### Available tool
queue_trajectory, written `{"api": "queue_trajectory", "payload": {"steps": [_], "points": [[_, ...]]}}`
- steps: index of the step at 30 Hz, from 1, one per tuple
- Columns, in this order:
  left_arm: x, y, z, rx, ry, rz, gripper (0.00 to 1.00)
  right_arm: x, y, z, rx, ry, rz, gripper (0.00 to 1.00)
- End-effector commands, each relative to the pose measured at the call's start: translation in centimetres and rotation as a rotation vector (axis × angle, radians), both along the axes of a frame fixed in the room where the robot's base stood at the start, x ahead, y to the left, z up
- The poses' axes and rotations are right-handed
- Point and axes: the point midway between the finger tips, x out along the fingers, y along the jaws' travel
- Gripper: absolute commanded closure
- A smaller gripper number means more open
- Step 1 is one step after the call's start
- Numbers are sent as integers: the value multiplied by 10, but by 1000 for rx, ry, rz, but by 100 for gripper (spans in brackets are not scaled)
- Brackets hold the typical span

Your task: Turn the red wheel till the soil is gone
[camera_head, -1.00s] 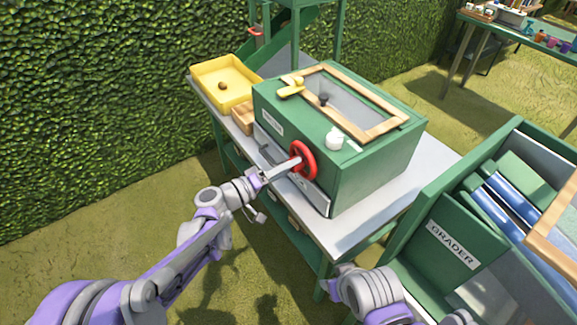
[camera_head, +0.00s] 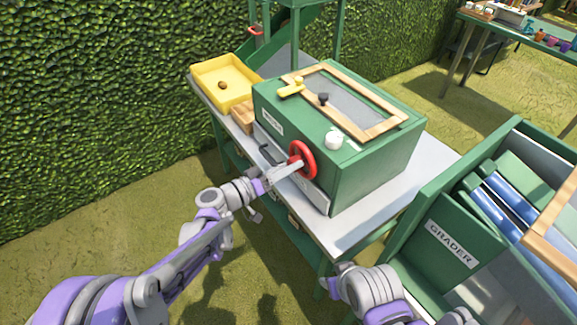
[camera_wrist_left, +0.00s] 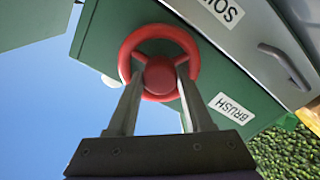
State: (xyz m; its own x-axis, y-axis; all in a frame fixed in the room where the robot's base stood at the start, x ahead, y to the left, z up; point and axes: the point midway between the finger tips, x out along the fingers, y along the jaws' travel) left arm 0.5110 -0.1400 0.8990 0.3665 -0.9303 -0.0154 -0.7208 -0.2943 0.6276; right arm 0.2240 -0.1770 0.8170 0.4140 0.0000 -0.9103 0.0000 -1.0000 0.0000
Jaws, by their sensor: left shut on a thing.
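The red wheel (camera_head: 302,160) is on the front face of the green box machine (camera_head: 360,180). My left gripper (camera_head: 291,168) reaches it from the front left and is shut on the wheel. In the left wrist view the two fingers (camera_wrist_left: 160,90) lie across the lower part of the red wheel (camera_wrist_left: 160,40), one on each side of its hub. The wooden-framed window (camera_head: 350,100) on top looks grey, and a dark knob shows in it. I cannot make out soil through it. My right gripper is not clearly in view.
A yellow tray (camera_head: 228,92) with a small brown item (camera_head: 222,85) stands at the back left of the grey table (camera_head: 375,215). A wooden block (camera_head: 243,117) is beside the machine. The green grader (camera_head: 440,250) stands close on the right.

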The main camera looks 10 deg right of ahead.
Motion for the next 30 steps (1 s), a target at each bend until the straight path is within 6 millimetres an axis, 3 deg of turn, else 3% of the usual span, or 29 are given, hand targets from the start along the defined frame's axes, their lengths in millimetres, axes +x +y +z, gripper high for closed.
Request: {"api": "queue_trajectory", "payload": {"steps": [7, 8, 12, 23, 30], "points": [[0, 0, -1, 1, 1, 0, 100, 0, 0, 0, 0, 0, 0, 50], [0, 0, -1, 1, 1, 0, 45, 0, 0, 0, 0, 0, 0, 50], [0, 0, 0, 1, 1, 0, 20, 0, 0, 0, 0, 0, 0, 50], [-1, 4, 0, 0, 1, 1, 19, 0, 0, 0, 0, 0, 0, 50], [-15, 41, 0, 1, 1, 4, 19, 0, 0, 0, 0, 0, 0, 50]]}}
